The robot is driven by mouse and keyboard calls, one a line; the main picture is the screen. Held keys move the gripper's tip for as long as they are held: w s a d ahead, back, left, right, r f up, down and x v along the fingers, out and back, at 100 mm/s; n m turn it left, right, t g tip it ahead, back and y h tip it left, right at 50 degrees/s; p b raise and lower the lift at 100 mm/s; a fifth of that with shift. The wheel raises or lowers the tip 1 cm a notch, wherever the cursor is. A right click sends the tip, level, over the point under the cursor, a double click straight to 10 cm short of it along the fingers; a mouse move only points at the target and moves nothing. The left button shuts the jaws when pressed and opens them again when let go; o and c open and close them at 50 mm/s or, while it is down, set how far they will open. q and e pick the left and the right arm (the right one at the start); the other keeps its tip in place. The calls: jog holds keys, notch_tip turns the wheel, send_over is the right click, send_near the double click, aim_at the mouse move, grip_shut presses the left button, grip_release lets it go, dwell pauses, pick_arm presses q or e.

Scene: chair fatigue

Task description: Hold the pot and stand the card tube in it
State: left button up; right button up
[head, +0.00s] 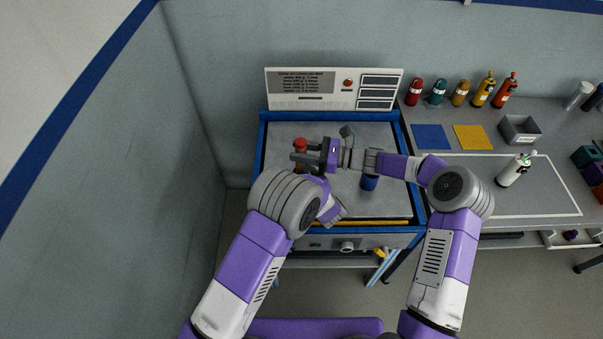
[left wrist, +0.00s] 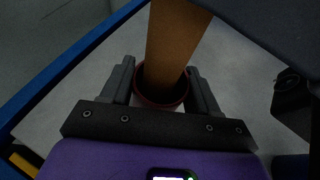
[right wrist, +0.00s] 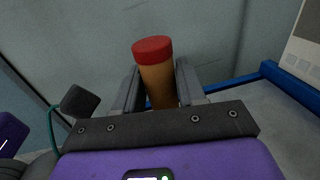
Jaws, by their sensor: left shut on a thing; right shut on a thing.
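The card tube (right wrist: 158,82) is brown with a red cap and stands roughly upright between the fingers of my right gripper (right wrist: 157,66), which is shut on it. In the head view its red cap (head: 300,142) shows above the right gripper (head: 303,157). The dark red pot (left wrist: 160,101) is between the fingers of my left gripper (left wrist: 161,68), which is shut on it. In the left wrist view the tube's lower end lies within the pot's mouth; how deep it sits cannot be told. In the head view my arms hide the pot.
The bench at right holds several bottles, a blue mat (head: 431,137), a yellow mat (head: 472,137) and a grey bin (head: 520,130).

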jog(key=o, duration=1.1)
jog(key=shift+o, duration=0.2)
jog(key=s+d, duration=0.2)
jog(key=d, duration=0.9)
jog(key=shift+d, duration=0.4)
jog(key=shift+s, duration=0.1)
pick_arm(q)
jog(key=o, duration=1.2)
jog(key=shift+c, duration=0.2)
